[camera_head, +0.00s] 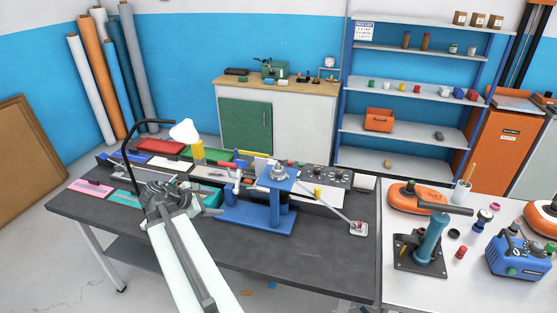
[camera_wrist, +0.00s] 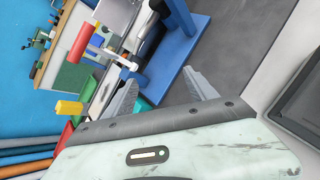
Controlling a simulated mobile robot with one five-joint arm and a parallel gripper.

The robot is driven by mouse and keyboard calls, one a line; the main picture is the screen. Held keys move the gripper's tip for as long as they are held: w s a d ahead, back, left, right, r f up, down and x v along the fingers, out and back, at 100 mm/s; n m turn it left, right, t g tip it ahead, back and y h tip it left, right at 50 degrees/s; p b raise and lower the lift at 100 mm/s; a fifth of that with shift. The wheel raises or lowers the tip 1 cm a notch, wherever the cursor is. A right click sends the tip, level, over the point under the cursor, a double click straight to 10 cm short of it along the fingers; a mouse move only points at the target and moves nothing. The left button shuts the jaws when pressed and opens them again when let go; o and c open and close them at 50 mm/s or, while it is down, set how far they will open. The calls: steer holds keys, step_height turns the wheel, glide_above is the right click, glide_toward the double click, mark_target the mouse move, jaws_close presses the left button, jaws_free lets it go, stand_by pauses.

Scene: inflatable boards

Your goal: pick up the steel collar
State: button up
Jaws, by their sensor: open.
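I cannot pick out the steel collar with certainty. A small grey metal round piece (camera_head: 279,173) sits on top of the blue press (camera_head: 270,206) on the dark workbench (camera_head: 300,255); I cannot tell whether it is the collar. The blue press (camera_wrist: 178,75) shows beyond the fingers in that view.
Coloured trays (camera_head: 165,146) line the bench's back left, near a lamp (camera_head: 185,131). A light table (camera_head: 410,289) at right holds an orange tool (camera_head: 420,197), a blue machine (camera_head: 516,257) and a dark stand (camera_head: 420,258). The bench's front right is mostly clear.

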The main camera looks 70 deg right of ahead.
mark_target(276, 169)
steer(key=s+d+r+n+g, duration=0.1)
steer(key=s+d+r, duration=0.1)
steer(key=s+d, duration=0.2)
steer(key=s+d+r+n+g+h, duration=0.1)
steer(key=s+d+r, duration=0.2)
steer(key=s+d, duration=0.1)
steer(key=s+d+r+n+g+h, duration=0.1)
steer(key=s+d+r, duration=0.1)
steer(key=s+d, duration=0.3)
steer(key=shift+s+r+n+g, duration=0.2)
steer(key=shift+r+n+g, duration=0.1)
steer(key=shift+r+n, duration=0.1)
steer(key=x, duration=0.3)
steer(key=b+x, duration=0.1)
steer(key=x, duration=0.1)
steer(key=shift+s+d, duration=0.15)
steer(key=shift+d, duration=0.35)
steer(key=shift+r, duration=0.15)
jaws_close()
step_height(276, 169, up, 10)
steer(key=p, duration=0.9)
steer(key=shift+p, duration=0.4)
